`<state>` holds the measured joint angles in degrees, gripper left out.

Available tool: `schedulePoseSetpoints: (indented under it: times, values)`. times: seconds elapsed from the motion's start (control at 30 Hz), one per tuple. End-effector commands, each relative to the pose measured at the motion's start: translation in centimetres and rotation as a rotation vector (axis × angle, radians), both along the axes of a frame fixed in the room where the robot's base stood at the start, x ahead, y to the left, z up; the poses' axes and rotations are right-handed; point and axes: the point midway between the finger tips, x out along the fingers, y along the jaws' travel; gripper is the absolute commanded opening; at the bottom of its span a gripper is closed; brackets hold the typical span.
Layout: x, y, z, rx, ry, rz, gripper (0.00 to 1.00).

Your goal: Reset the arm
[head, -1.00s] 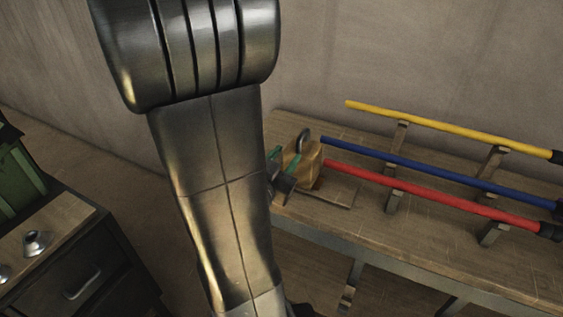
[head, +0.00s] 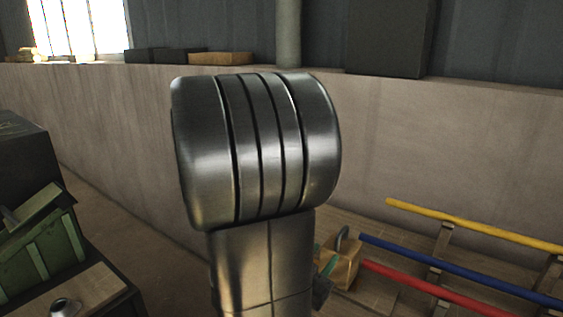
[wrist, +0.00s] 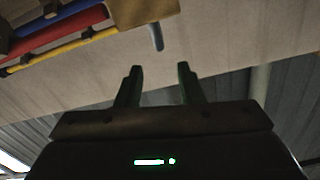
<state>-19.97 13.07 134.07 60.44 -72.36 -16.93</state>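My arm's big ribbed metal joint fills the middle of the head view and hides much of the bench behind it. My gripper (wrist: 158,88) shows in the wrist view with its two dark green-edged fingers apart and nothing between them. In the head view only a sliver of it shows at the arm's right edge, beside a wooden block with a dark curved handle (head: 342,264). In the wrist view the block (wrist: 143,10) and its grey hook-like handle lie beyond the fingertips, apart from them.
Yellow (head: 470,224), blue (head: 450,268) and red (head: 430,288) poles rest on wooden supports on the bench at right. A green crate (head: 38,245) stands on a cabinet at left. A low wall (head: 450,150) runs behind. The floor between cabinet and bench is clear.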

Motion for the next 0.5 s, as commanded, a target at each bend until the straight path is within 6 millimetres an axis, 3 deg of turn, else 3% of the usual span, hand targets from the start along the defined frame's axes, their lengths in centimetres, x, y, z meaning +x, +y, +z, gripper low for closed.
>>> schedulePoseSetpoints:
  times: [0.5]
  values:
    - [5.0, -3.8, 0.0, 0.0, 0.001, -0.005, 0.34]
